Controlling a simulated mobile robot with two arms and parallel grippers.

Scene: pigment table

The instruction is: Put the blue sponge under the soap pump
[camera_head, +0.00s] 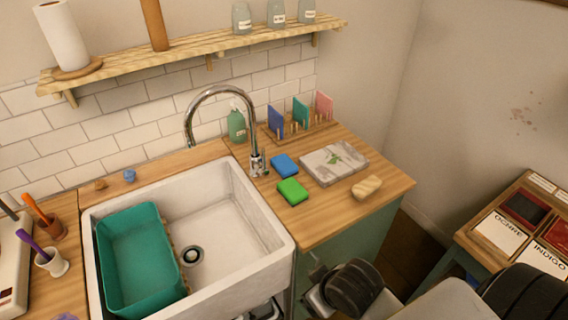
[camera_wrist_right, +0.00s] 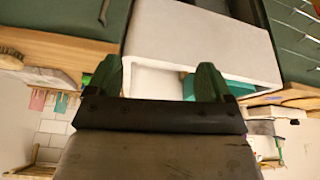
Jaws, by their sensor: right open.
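The blue sponge (camera_head: 284,166) lies flat on the wooden counter right of the tap, just behind a green sponge (camera_head: 293,191). The soap pump (camera_head: 237,125) is a green bottle standing at the back of the counter behind the tap, against the tiles. It is apart from the blue sponge, to its back left. My right gripper (camera_wrist_right: 158,82) is open and empty in the right wrist view, with the white sink beyond its fingers. In the head view my right arm is low in front of the counter. My left gripper is not in view.
The tap (camera_head: 211,92) arches over the white sink (camera_head: 233,252), which holds a teal tub (camera_head: 140,260). A marble slab (camera_head: 334,162), a scrubbing brush (camera_head: 367,187) and a rack with coloured cards (camera_head: 299,131) stand nearby. A wooden shelf (camera_head: 210,67) runs above.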

